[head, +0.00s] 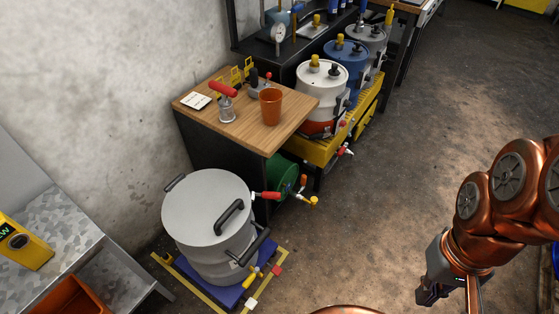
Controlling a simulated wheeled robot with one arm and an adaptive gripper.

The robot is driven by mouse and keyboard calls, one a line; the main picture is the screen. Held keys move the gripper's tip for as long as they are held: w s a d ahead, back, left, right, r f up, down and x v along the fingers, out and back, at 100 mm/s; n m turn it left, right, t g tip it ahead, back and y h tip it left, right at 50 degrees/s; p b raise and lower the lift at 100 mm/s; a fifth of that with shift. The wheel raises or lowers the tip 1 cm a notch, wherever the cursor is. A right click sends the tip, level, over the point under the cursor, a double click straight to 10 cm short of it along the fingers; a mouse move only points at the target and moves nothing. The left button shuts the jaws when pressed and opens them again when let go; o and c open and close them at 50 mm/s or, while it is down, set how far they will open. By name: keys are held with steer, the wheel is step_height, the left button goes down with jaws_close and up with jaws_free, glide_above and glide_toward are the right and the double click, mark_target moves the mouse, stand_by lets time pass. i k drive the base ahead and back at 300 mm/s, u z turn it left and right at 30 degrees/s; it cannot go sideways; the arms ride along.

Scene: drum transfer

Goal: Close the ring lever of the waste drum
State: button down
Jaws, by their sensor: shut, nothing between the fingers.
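A grey drum with a pale round lid (200,205) stands on a blue base on the floor at the lower left. I take it as the waste drum. A red-gripped lever (267,195) sticks out to the right from beside its upper rim, apparently swung away from the drum wall. Whether it belongs to the drum's ring is hard to tell, as a green drum lies behind it. My gripper (430,296) is at the lower right, well away from the drum, pointing down. It is shut and empty; its fingertips are small and dark.
A wooden-topped bench (190,118) with an orange cup (271,106) stands behind the drum. The green drum (284,176) lies under it, with taps sticking out. A yellow rack (310,150) holds several drums. A metal shelf (75,235) stands left. The floor between drum and gripper is largely clear.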

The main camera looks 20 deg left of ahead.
mark_target(264, 194)
steer(key=i, duration=1.85)
steer(key=u, duration=2.3)
steer(key=k, duration=1.25)
steer(key=u, duration=0.75)
steer(key=i, duration=0.25)
steer(key=u, duration=0.1)
